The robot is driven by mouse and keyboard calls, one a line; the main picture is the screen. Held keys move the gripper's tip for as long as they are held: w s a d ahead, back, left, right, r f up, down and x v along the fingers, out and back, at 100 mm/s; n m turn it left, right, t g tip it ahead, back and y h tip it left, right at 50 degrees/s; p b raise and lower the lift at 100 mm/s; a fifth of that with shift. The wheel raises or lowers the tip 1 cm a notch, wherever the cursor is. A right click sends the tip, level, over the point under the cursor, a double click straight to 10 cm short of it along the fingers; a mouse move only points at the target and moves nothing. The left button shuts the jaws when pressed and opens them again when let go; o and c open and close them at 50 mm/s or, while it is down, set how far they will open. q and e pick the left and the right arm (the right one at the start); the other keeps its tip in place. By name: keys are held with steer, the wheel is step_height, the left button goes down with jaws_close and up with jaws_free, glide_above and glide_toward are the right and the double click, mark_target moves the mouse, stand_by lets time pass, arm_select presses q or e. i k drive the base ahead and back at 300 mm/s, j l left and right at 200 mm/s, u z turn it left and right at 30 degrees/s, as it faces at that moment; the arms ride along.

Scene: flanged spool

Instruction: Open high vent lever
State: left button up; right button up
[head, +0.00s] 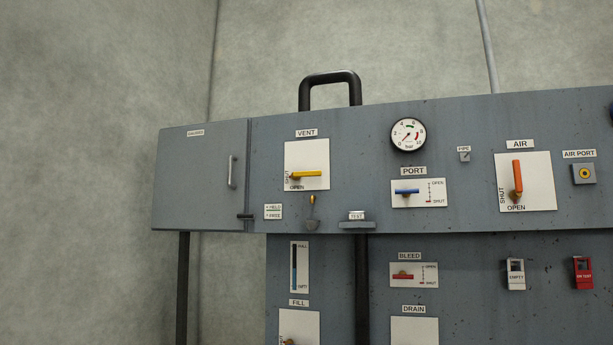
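The vent lever (310,174) is a yellow handle on a white plate (307,152) under the VENT label, high on the left part of the grey panel. It lies about level, with its pivot at the left and its handle pointing right. On the plate, SHUT is written upright at the left of the pivot and OPEN below it. Neither of my grippers shows in the head view.
An orange AIR lever (517,175) points up at the right. A blue PORT handle (407,191) and a gauge (408,135) sit between. A small lever (312,203) and a TEST ledge (357,224) stick out below VENT. A closed cabinet door (203,175) is at the left.

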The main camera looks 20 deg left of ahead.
mark_target(295, 175)
steer(key=i+u, duration=0.1)
steer(key=u, duration=0.35)
steer(key=i+l+u, duration=0.75)
steer(key=i+l, duration=0.1)
steer(key=l, duration=0.1)
